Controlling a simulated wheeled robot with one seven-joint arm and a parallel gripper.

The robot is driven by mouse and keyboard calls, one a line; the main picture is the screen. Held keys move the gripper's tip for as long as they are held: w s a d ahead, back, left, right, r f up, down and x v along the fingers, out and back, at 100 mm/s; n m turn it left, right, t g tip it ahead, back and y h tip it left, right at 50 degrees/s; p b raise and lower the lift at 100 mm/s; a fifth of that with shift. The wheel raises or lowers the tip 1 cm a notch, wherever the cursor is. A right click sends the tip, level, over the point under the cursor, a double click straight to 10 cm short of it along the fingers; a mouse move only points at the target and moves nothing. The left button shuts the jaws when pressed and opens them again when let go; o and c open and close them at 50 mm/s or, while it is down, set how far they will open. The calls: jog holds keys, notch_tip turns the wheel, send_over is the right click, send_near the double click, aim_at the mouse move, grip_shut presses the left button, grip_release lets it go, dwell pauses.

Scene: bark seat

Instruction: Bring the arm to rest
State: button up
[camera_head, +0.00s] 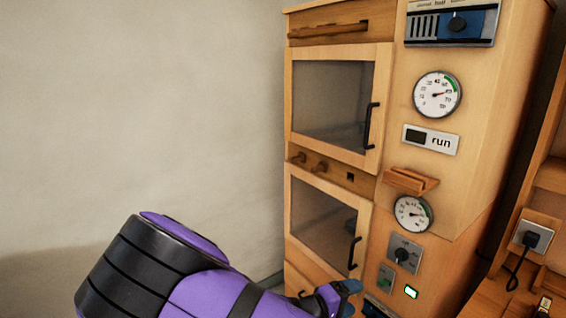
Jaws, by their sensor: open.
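My purple and black arm reaches from the lower left toward the foot of a wooden cabinet (475,180). My gripper (345,290) shows small at the bottom edge, in front of the cabinet's lower part. It is dark with a bluish tip, is open, and no held object shows. Part of it is cut off by the frame. I cannot tell whether it touches the cabinet.
The cabinet has an upper glass door (335,105) and a lower glass door (318,215), both seemingly closed, with dark handles. Dials, a "run" panel (431,139) and knobs line its right side. A plug with a cord (531,239) is far right. A bare wall fills the left.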

jog(key=s+d+r+m+g+y, duration=0.2)
jog(key=s+d+r+g+y, duration=0.15)
jog(key=r, duration=0.35)
jog(key=s+d+r+m+g+y, duration=0.1)
jog(key=s+d+r+g+y, duration=0.2)
jog(key=r, duration=0.5)
jog(key=s+d+r+m+g+y, duration=0.1)
jog(key=d+r+m+y, duration=0.2)
jog(key=r, duration=0.4)
jog(key=s+d+r+t+y, duration=0.2)
jog(key=s+r, duration=0.5)
jog(key=s+d+r+t+y, duration=0.2)
jog(key=s+r+t+y, duration=0.1)
jog(key=s+r, duration=0.5)
jog(key=shift+r+n, duration=0.25)
jog(key=shift+n, duration=0.15)
jog(key=shift+t, duration=0.25)
